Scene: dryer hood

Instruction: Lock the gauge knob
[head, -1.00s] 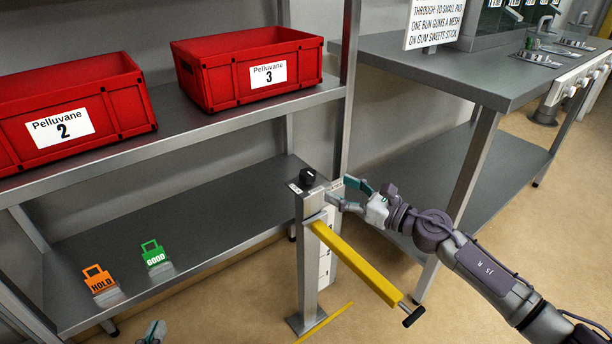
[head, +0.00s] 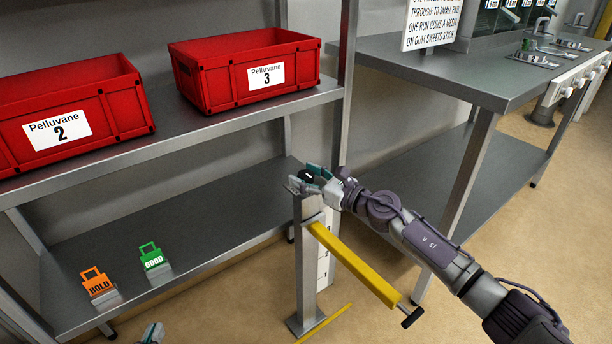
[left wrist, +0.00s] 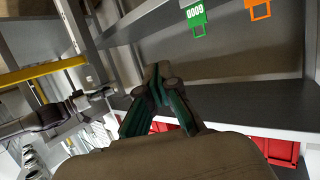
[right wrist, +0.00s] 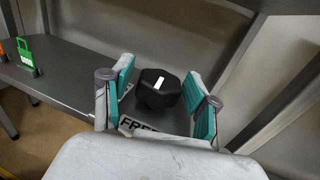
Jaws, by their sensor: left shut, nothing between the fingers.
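The gauge knob is a black faceted knob (right wrist: 160,88) with a white pointer mark, in the right wrist view. It sits on the grey post (head: 306,260), and a label reading "FREE" (right wrist: 138,127) shows partly below it. My right gripper (head: 307,180) is at the post top, its fingers spread on both sides of the knob. The right wrist view shows this gripper (right wrist: 160,98) open, with a gap beside the knob. My left gripper (head: 152,334) shows only at the bottom edge of the head view; the left wrist view shows its fingers (left wrist: 157,72) together, empty.
A yellow bar (head: 355,263) with a black-ended handle sticks out from the post. Red crates (head: 245,78) stand on the upper shelf. An orange HOLD tag (head: 98,283) and a green GOOD tag (head: 152,256) stand on the lower shelf. A steel table (head: 440,75) is right.

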